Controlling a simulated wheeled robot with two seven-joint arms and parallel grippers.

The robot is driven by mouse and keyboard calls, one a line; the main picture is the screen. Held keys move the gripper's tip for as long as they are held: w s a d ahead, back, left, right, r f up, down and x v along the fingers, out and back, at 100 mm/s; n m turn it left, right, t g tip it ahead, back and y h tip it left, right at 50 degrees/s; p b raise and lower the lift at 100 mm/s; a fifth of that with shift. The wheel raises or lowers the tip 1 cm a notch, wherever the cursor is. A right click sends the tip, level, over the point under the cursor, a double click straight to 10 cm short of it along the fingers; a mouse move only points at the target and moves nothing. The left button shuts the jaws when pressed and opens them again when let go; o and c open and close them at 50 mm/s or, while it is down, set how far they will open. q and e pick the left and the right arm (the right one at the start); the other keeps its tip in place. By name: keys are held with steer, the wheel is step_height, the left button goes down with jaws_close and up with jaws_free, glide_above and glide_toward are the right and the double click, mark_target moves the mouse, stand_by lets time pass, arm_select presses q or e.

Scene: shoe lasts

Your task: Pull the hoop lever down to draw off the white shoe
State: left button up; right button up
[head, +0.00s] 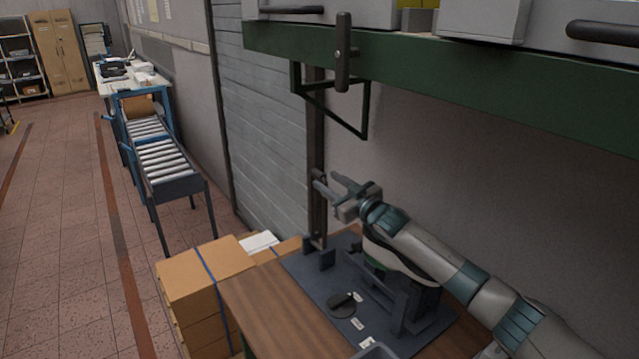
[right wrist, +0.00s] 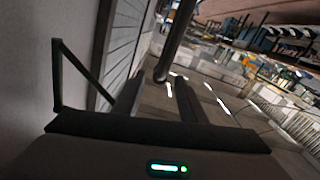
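My right gripper (head: 327,182) reaches in from the lower right, high above the dark base plate (head: 309,272), with its two fingers apart. A dark bar with a rounded end, apparently the hoop lever's grip (head: 320,174), is at the fingertips. In the right wrist view this bar (right wrist: 168,62) shows between the parted fingers (right wrist: 158,97); I cannot tell if they touch it. A pale curved shape with a dark edge, perhaps the white shoe (head: 396,262), shows under my forearm, which hides much of it and the stand. My left gripper is out of view.
The plate lies on a wooden bench (head: 262,310) beside stacked cardboard boxes (head: 205,270). A green shelf (head: 440,60) overhangs, with a dark bracket (head: 350,124) under it. A black disc (head: 341,305) lies on the plate's front. A roller conveyor (head: 160,155) stands further left.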

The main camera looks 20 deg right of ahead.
mark_target(319, 176)
steer(key=b+x, duration=0.1)
steer(key=x, duration=0.2)
steer(key=shift+w+a+f+b, duration=0.1)
steer(key=shift+w+f+b, duration=0.1)
steer(key=shift+b, duration=0.2)
steer(key=shift+b+x, duration=0.45)
steer(key=shift+x, duration=0.45)
steer(key=shift+r, duration=0.2)
steer(key=shift+c, duration=0.7)
jaws_close()
